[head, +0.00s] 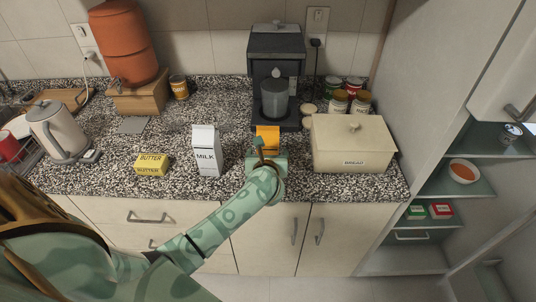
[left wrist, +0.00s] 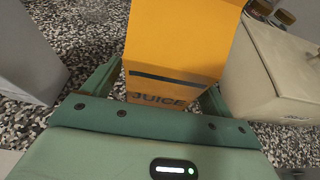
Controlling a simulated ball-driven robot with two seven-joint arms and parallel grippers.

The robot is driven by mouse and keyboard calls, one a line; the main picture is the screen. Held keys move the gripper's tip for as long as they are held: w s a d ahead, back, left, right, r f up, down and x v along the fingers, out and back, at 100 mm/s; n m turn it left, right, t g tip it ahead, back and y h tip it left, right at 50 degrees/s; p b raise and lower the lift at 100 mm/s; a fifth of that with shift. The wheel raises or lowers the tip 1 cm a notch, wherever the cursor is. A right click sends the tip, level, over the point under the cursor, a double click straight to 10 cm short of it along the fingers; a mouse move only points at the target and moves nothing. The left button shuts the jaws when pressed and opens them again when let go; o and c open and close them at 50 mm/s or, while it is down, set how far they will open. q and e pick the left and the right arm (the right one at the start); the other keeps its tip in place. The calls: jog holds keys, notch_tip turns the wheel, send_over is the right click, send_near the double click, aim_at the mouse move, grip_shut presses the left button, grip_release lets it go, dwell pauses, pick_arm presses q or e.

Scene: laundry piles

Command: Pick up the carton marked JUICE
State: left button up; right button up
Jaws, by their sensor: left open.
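The orange carton marked JUICE (head: 268,137) stands on the speckled counter in front of the coffee machine. My left gripper (head: 266,157) is at its front and hides its lower part in the head view. In the left wrist view the carton (left wrist: 178,50) stands upright between the two green fingers of my left gripper (left wrist: 165,88), its JUICE lettering close to the palm. The fingers are open on either side of it; I cannot tell whether either touches it. My right gripper is not in view.
A white MILK carton (head: 207,152) stands left of the gripper, with a yellow BUTTER box (head: 152,164) further left. A cream BREAD box (head: 352,146) is close on the right. The black coffee machine (head: 277,60) stands behind.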

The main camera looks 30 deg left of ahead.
pick_arm(q)
jog(key=shift+x, duration=0.8)
jog(key=shift+s, duration=0.1)
jog(key=c, duration=1.5)
jog(key=shift+r, duration=0.1)
